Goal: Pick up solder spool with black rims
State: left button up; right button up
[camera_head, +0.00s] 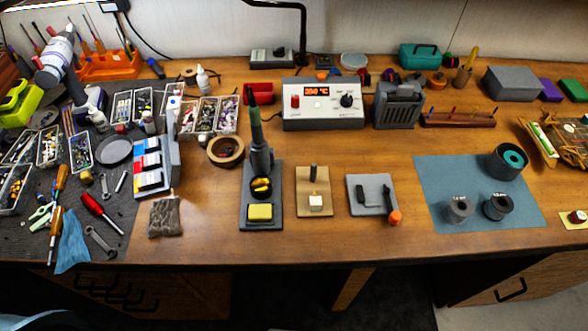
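A solder spool with black rims (498,206) stands on the blue-grey mat (435,175) at the right of the bench, with a small label on its front. A similar spool with grey rims (459,210) stands just left of it, also labelled. Neither of my grippers shows in the head view.
A grey holder with an orange knob (371,195) lies left of the mat. A soldering station (322,112) and a wooden rack (457,117) stand behind. A small yellow pad (574,220) lies to the right.

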aim_at(498, 207)
jog(key=l+z, duration=0.1)
jog(key=z, duration=0.3)
jog(key=l+z, duration=0.1)
jog(key=z, duration=0.35)
jog(key=l+z, duration=0.1)
jog(key=z, duration=0.3)
jog(key=l+u, duration=0.3)
jog(key=l, duration=0.2)
jog(key=k+l+u, duration=0.1)
jog(key=l+u, duration=0.2)
jog(key=l, duration=0.2)
jog(key=k+l+u, duration=0.1)
jog(key=l+u, duration=0.2)
jog(key=l, duration=0.15)
